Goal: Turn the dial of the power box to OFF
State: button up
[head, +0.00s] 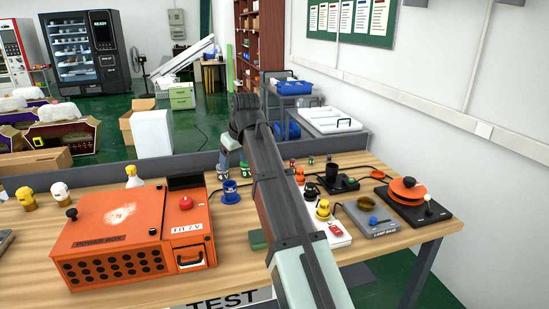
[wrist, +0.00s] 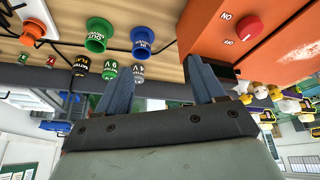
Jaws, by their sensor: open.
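The orange power box (head: 105,225) stands on the left of the wooden table. Its round red dial (head: 185,202) sits on the box's right part. In the upside-down wrist view the dial (wrist: 249,28) shows at upper right, with two small white labels beside it; which one it points to I cannot tell. My gripper (head: 228,165) is behind and right of the box, above the table. In the wrist view my gripper (wrist: 160,88) has its two blue-grey fingers apart, with nothing held between them. The dial is outside the fingers, not touched.
Several coloured pieces, including a blue one (head: 230,192), stand right of the box. A black device with an orange disc (head: 408,190) and a grey lamp base (head: 370,220) are farther right. A low grey partition (head: 90,176) runs along the table's back edge.

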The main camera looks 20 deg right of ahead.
jog(key=w+d+f+m+h, duration=0.1)
jog(key=d, duration=0.5)
jog(key=w+d+f+m, duration=0.1)
jog(key=w+d+m, duration=0.1)
jog(key=d, duration=0.5)
jog(key=shift+w+d+f+m+t+h, duration=0.2)
jog(key=shift+d+f+m+t+h, duration=0.1)
jog(key=shift+f+t+h, duration=0.1)
